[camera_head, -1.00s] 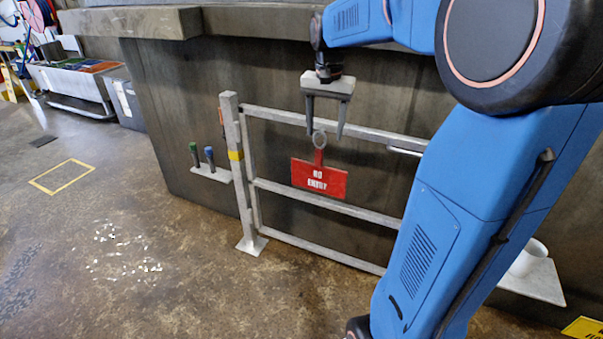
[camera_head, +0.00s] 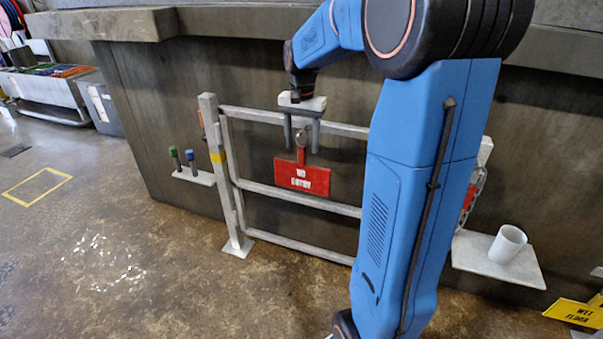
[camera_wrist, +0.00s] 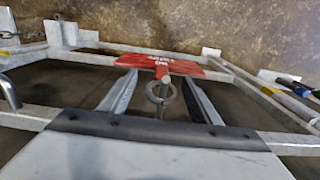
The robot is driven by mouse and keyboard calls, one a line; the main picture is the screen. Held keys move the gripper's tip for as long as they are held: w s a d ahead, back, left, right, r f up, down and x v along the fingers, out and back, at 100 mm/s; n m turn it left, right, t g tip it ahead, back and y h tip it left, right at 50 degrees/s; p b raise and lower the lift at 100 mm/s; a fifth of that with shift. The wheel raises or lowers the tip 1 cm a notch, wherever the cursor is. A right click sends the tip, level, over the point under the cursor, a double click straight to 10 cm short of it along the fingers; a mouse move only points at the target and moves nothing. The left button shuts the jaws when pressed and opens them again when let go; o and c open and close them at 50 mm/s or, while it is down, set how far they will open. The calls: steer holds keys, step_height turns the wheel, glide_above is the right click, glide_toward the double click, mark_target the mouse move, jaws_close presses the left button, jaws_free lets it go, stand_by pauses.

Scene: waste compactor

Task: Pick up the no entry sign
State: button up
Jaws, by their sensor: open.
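The red no entry sign (camera_head: 302,178) hangs upright at the metal gate, with white lettering and a grey ring at its top. My gripper (camera_head: 301,150) is open and points down, its two fingers on either side of the ring. In the wrist view the ring (camera_wrist: 160,92) lies between the two open fingers (camera_wrist: 160,98), with visible gaps to both. The red sign (camera_wrist: 160,66) spreads beyond the fingertips there. Whether the fingers touch the sign cannot be told.
The grey gate (camera_head: 290,195) has a post (camera_head: 222,175) at its left. A small shelf with green and blue handles (camera_head: 182,160) is left of it. A white cup (camera_head: 507,243) stands on a shelf at right, near a yellow wet floor sign (camera_head: 575,312). A concrete ledge overhangs.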

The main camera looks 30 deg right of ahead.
mark_target(301, 164)
steer(key=shift+w+f, duration=0.2)
steer(key=shift+f, duration=2.3)
jaws_close()
steer(key=shift+r, duration=0.1)
